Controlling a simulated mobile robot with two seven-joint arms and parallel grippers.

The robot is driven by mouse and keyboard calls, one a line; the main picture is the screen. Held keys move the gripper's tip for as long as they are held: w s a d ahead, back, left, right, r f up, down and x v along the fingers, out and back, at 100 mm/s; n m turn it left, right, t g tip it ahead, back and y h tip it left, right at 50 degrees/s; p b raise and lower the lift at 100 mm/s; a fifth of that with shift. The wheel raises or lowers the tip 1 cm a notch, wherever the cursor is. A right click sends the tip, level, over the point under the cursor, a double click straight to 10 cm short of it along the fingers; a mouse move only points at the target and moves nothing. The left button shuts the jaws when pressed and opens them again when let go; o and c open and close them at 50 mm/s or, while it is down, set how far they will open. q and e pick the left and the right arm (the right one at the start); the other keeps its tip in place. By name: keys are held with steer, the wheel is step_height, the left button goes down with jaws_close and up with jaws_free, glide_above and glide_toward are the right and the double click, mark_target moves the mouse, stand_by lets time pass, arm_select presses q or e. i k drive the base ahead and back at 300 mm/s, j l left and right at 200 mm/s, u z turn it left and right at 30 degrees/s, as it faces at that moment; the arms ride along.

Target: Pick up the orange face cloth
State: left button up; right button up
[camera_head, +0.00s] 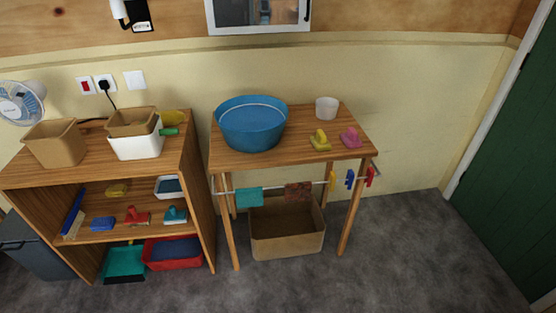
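A rust-red cloth (298,193) hangs over the rail at the front of the small wooden table (305,162). It is the nearest in colour to an orange face cloth, but I cannot tell for sure that it is the one. A teal cloth (249,197) hangs on the same rail to its left. No clearly orange cloth shows elsewhere. Neither of my grippers is in view.
A blue basin (251,125), a white cup (327,107) and yellow (320,140) and pink (350,138) items stand on the table. A cardboard box (287,240) sits beneath. A loaded wooden shelf (198,200) stands left. Floor (400,265) in front and right is clear.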

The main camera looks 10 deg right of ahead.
mark_target(300, 191)
steer(key=i+l+z, duration=0.35)
steer(key=i+z, duration=0.35)
steer(key=i, duration=0.15)
steer(key=i+z, duration=0.35)
steer(key=i, duration=0.1)
